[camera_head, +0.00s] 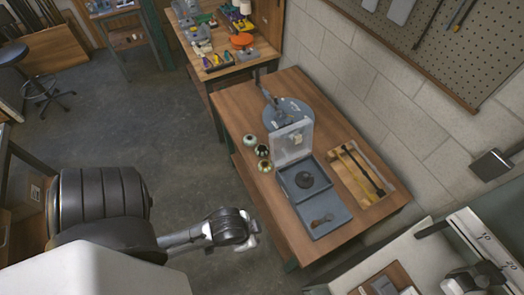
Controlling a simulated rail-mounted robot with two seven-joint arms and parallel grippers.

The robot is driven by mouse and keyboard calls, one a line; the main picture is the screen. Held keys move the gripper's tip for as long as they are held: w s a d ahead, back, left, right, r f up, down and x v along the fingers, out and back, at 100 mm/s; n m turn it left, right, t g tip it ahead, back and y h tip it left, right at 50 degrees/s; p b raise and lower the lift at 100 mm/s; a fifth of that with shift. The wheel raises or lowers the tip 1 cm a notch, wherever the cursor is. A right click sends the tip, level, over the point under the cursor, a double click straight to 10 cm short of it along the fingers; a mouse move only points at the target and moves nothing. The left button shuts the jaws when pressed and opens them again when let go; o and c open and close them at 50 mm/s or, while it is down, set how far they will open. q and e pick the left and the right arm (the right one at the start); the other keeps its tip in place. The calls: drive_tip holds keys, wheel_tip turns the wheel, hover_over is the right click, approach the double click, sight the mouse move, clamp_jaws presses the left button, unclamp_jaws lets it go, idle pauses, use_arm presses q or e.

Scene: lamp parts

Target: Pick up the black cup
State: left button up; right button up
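A dark, round, cup-like piece (305,179) lies in the grey open case (285,187) on the wooden table. It is the closest match I see to a black cup, but its shape is too small to be sure. Several small round pots stand left of the case: a pale one (249,140), and darker ones (262,150) and (265,165). My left gripper (252,238) is left of the table's near edge, apart from the case and pots. Its fingers are too small to tell open from shut. My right gripper is not in view.
A clear lid (291,144) stands up behind the case. A lamp with a round grey base (288,113) stands at the back. A wooden tray (360,173) with long rods lies to the right, near the block wall. Another bench (230,66) with tools stands further back.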

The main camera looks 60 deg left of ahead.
use_arm(q)
drive_tip(key=shift+o, duration=0.3)
drive_tip(key=shift+o, duration=0.7)
drive_tip(key=o, duration=0.7)
drive_tip(key=shift+d, duration=0.15)
drive_tip(key=shift+c, duration=0.2)
drive_tip(key=shift+a, duration=0.2)
